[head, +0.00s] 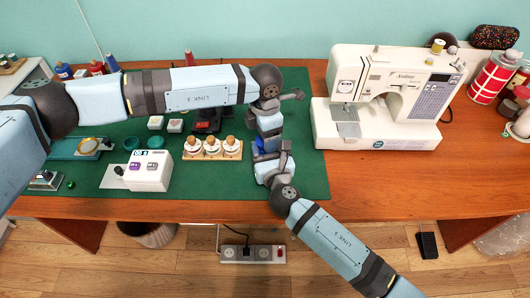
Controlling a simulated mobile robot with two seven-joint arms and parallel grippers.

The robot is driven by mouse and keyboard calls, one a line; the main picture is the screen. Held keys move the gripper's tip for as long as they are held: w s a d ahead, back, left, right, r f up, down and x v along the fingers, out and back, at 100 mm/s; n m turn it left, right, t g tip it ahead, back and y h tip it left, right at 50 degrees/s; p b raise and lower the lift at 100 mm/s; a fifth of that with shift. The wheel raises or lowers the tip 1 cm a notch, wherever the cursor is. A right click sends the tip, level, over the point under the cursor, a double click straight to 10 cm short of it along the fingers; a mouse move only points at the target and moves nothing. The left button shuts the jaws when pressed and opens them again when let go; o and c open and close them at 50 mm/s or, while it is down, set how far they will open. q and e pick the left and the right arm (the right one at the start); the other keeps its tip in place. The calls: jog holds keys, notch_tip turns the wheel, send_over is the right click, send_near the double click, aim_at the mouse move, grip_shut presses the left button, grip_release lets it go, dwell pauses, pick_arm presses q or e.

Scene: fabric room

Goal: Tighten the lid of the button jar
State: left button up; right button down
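My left gripper (268,138) points down over the green mat, right of the wooden rack. My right gripper (277,158) comes up from below and meets it closely. A small blue patch (265,145) shows between the two grippers; it may be part of the button jar, but the grippers cover most of it. I cannot make out the jar's lid or how it sits. The fingers of both grippers are too small and overlapped to tell open from shut.
A wooden rack (213,157) with three white, wooden-topped items stands left of the grippers. A white box (148,171) is farther left on the green mat (220,185). A white sewing machine (385,85) stands close on the right. The table's front right (430,190) is clear.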

pick_arm(q)
jog(key=shift+f, duration=0.8)
jog(key=shift+c, duration=0.4)
jog(key=c, duration=0.9)
jog(key=shift+o, duration=0.2)
jog(key=shift+m, duration=1.6)
jog(key=o, duration=1)
